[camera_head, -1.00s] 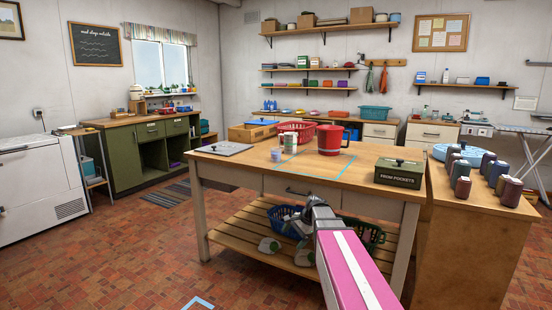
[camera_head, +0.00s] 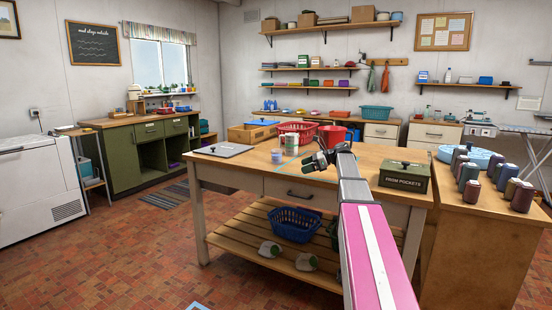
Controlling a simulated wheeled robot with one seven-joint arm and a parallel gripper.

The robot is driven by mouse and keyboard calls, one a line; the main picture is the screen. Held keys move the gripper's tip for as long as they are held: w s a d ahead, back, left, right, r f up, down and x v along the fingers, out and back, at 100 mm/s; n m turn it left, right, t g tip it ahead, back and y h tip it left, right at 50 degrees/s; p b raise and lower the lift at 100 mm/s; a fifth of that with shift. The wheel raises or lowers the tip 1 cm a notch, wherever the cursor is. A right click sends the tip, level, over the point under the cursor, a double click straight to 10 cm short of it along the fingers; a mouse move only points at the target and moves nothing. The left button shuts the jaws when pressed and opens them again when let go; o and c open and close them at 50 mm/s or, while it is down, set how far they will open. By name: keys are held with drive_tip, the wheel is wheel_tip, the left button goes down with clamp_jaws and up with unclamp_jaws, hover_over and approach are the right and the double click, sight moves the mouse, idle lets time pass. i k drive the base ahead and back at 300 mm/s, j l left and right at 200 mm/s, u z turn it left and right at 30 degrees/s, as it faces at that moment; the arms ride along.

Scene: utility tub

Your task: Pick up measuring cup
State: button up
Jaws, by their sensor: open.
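No item is clearly marked as a measuring cup. A small pale blue cup (camera_head: 277,156) stands on the wooden worktable beside a green and white can (camera_head: 291,144). A larger red vessel (camera_head: 331,132) stands behind my gripper; its lower part and its handle are mostly hidden by the gripper and arm. My gripper (camera_head: 313,164) is open and appears empty. In the picture it overlaps the middle of the tabletop, to the right of the small cup. Its exact height above the table is hard to tell.
The worktable (camera_head: 235,171) also holds a grey board (camera_head: 224,150), a red basket (camera_head: 290,128) and a green box (camera_head: 404,176) marked "FROM POCKETS". Several dark jars (camera_head: 470,174) stand at the right. A blue basket (camera_head: 295,222) is on the lower shelf.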

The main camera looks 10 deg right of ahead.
sight(277, 154)
drive_tip(key=i, duration=0.85)
